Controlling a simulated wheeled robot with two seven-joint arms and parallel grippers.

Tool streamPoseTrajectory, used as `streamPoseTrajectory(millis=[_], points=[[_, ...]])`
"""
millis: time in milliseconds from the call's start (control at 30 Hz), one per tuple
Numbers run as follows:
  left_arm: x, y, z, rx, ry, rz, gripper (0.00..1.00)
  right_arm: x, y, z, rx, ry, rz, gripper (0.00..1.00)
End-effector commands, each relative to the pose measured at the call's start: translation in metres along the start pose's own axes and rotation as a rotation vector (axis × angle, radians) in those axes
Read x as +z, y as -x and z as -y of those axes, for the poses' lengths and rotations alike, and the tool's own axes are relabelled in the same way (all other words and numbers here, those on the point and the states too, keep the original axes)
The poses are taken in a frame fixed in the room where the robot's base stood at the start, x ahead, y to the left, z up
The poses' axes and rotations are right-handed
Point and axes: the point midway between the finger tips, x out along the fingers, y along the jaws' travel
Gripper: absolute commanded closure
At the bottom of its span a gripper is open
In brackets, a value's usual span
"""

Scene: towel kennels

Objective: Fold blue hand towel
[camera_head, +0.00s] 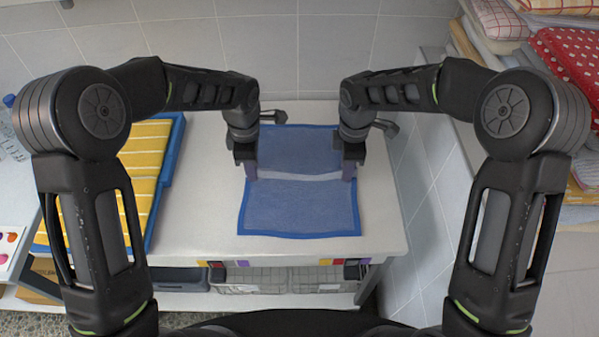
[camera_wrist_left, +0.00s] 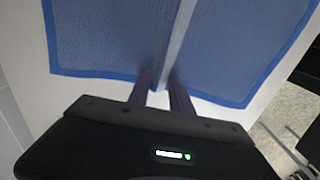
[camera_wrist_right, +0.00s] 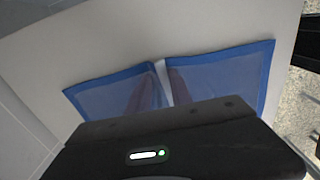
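The blue hand towel (camera_head: 300,208) lies flat on a white table, with darker blue borders. A pale strip crosses its middle between a far and a near panel; I cannot tell whether it is bare table or cloth. My left gripper (camera_head: 250,172) is at the left end of this strip. In the left wrist view its fingers (camera_wrist_left: 160,78) are apart, one on each side of the strip, over the towel (camera_wrist_left: 235,45). My right gripper (camera_head: 349,172) is at the right end. In the right wrist view its fingers (camera_wrist_right: 162,80) are also apart around the strip. Fingertip contact is unclear.
A blue tray (camera_head: 172,150) holding yellow striped cloths (camera_head: 140,160) stands left of the towel. Stacked folded textiles (camera_head: 570,60) are at the right. Wire baskets (camera_head: 255,279) sit under the table. Tabletop is clear right and in front of the towel.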

Motion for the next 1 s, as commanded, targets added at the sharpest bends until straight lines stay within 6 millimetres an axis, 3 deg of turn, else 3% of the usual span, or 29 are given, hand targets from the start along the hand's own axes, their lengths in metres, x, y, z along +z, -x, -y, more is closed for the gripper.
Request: streamPoseTrajectory(millis=[567,1000], points=[[-0.0006,-0.0018,0.0009,-0.003,0.0,-0.001,1.0,0.0006,-0.0016,0.0008,-0.003,0.0,0.001,1.0],[-0.0007,-0.0019,0.001,-0.003,0.0,-0.001,1.0,0.0006,-0.0017,0.0008,-0.003,0.0,0.001,1.0]])
